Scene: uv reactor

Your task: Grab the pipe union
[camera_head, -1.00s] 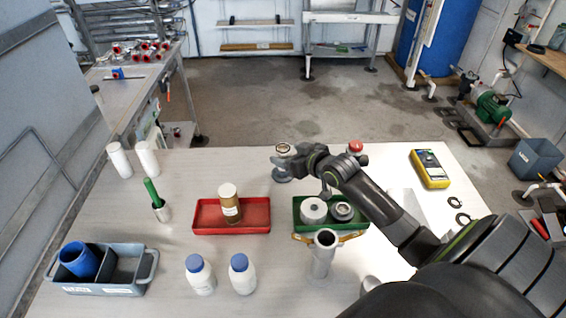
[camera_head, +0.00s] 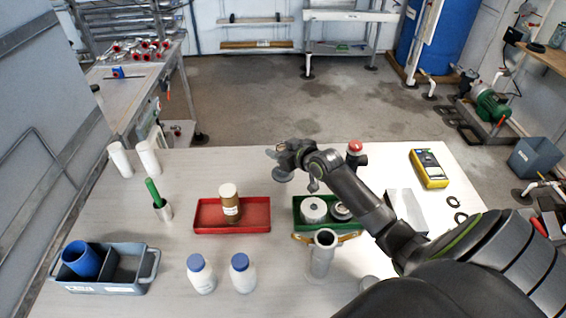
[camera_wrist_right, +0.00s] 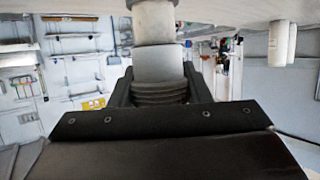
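A grey threaded fitting (camera_wrist_right: 160,92), which looks like the pipe union, sits on a pale stepped cylinder in the right wrist view, where the picture is upside down. The two dark fingers of my right gripper (camera_wrist_right: 160,85) stand on either side of it, very close. I cannot tell whether they press on it. In the head view my right gripper (camera_head: 284,148) is at the top of a small round-based stand (camera_head: 283,176) at the table's far edge and hides most of the fitting. My left gripper is not in view.
A green tray (camera_head: 302,226) with round parts and a red tray (camera_head: 212,229) with a brown bottle stand nearer. A red button (camera_head: 355,147) is right of the gripper. White bottles (camera_head: 200,274), a grey bin (camera_head: 148,276) and a yellow meter (camera_head: 428,168) are around.

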